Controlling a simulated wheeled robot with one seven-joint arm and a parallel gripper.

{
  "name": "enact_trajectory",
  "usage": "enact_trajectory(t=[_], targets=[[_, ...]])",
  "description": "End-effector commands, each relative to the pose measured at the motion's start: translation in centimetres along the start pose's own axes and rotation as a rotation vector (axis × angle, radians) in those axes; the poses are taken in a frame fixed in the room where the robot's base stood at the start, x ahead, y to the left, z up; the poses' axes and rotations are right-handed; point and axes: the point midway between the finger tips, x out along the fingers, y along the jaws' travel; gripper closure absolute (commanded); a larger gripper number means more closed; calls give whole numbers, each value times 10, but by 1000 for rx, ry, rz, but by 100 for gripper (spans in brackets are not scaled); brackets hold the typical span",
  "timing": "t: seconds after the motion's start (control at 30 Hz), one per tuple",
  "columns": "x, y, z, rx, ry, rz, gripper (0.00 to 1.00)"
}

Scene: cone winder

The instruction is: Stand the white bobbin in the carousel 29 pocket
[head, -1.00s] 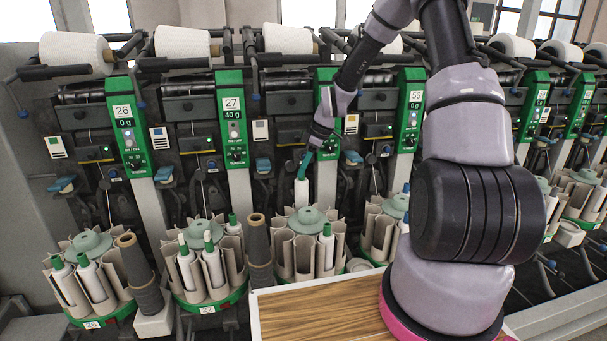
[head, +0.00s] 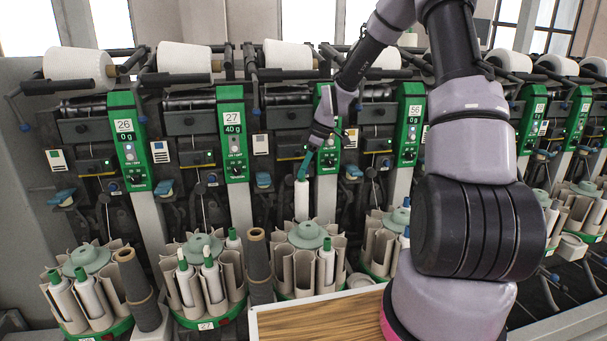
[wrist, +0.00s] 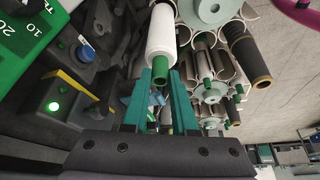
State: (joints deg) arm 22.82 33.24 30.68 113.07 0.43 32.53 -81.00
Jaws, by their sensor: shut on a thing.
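The white bobbin (head: 302,202) has a green end and hangs about upright. My gripper (head: 304,172) is shut on that green end with its teal fingers. The bobbin also shows between the fingers in the wrist view (wrist: 161,38), with its far end cut off by the frame edge. In the head view it is above or behind the green hub (head: 309,235) of the third carousel from the left; its lower end meets the hub's outline, so I cannot tell whether it is in a pocket. That carousel's number is hidden, and I read no 29.
Carousels 26 (head: 84,260) and 27 (head: 196,247) stand to the left with several bobbins. Dark cones (head: 258,262) rise between carousels. A wood-topped table (head: 315,322) is in front. Machine panels (head: 233,135) stand close behind my gripper.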

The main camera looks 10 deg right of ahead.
Motion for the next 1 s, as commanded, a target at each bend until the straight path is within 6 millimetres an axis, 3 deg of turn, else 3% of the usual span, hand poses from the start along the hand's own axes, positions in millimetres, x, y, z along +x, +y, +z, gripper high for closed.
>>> enact_trajectory(t=[0.33, 0.8, 1.0], targets=[[-3, 0, -1, 0, 0, 1, 100], [-36, 1, -15, -1, 1, 2, 100], [-42, 0, -18, 0, 1, 0, 100]])
